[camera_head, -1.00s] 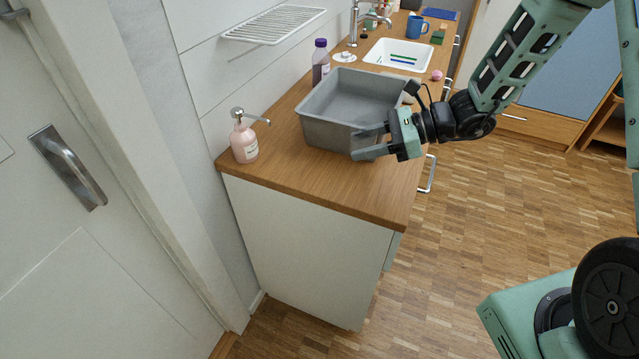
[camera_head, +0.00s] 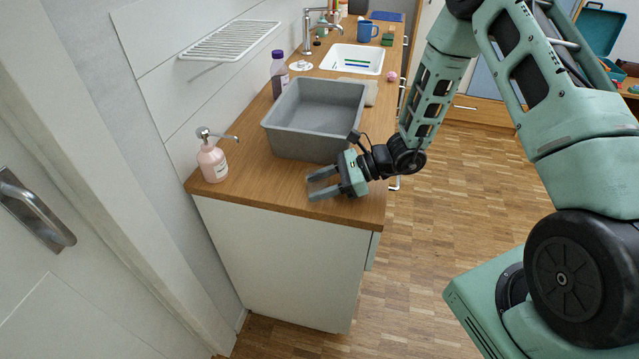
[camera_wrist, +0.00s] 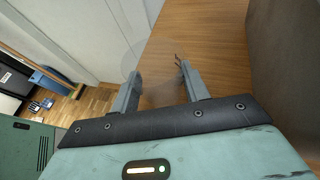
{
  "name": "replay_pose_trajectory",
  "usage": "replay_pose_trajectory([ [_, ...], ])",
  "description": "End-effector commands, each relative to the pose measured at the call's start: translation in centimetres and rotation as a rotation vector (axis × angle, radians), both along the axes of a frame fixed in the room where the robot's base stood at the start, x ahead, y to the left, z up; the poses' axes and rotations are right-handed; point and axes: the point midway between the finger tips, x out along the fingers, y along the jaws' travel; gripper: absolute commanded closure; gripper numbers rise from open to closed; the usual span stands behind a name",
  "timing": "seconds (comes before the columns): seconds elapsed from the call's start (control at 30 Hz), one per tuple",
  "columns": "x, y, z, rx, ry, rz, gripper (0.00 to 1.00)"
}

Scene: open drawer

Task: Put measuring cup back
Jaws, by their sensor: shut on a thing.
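My gripper (camera_head: 313,185) is low over the near end of the wooden counter (camera_head: 278,196), in front of the grey basin. In the wrist view its two fingers (camera_wrist: 160,86) are apart, with a faint see-through shape (camera_wrist: 158,92) between them. This looks like the clear measuring cup held in the jaws, but its outline is hard to make out. A faint curved edge shows beyond the fingers. In the head view the cup cannot be made out. No open drawer is clearly visible; the cabinet front is mostly turned away.
The grey basin (camera_head: 300,145) stands just behind my gripper, and fills the right side of the wrist view (camera_wrist: 290,60). A pink soap bottle (camera_head: 212,162) stands left on the counter. A purple-capped bottle (camera_head: 279,75) is behind the basin. The counter's near edge is clear.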

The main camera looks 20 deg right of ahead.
Motion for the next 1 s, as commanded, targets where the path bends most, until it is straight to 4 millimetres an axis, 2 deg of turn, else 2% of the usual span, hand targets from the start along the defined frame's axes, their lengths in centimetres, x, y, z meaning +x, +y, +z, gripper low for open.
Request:
replay_pose_trajectory([
  [0.4, 0.0, 0.0, -0.7, 0.0, -0.002, 0.0, 0.79],
  [0.43, 0.0, 0.0, -0.6, 0.0, -0.002, 0.0, 0.52],
  [0.5, 0.0, 0.0, -0.5, 0.0, -0.002, 0.0, 0.33],
  [0.87, 0.0, 0.0, -0.1, -0.001, -0.002, 0.001, 0.33],
  [1.0, -0.3, -1.5, 0.4, -0.001, -0.003, -0.003, 0.33],
])
